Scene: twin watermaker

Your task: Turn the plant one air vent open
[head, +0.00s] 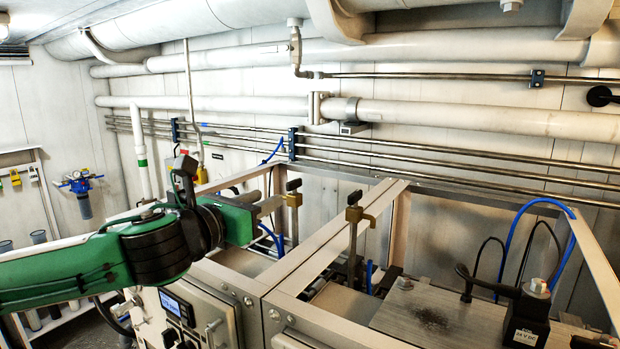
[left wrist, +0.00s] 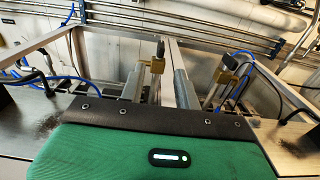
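Two brass valves with dark handles stand on upright pipes inside the metal frames. The left valve (head: 294,199) is just beyond the fingertips of my left gripper (head: 275,203). In the left wrist view this valve (left wrist: 156,66) shows between the two spread fingers of my left gripper (left wrist: 155,84). The fingers are open and I see no clear contact with the valve. The right valve (head: 360,217) stands apart from the gripper, and it also shows in the left wrist view (left wrist: 230,78). No label shows which one belongs to plant one. My right gripper is out of view.
Metal frame bars (head: 325,253) run around and between the valves. Steel pipes (head: 450,165) line the back wall. A black solenoid block (head: 526,318) with blue and black hoses sits at the right. A control panel (head: 190,315) is below my left arm.

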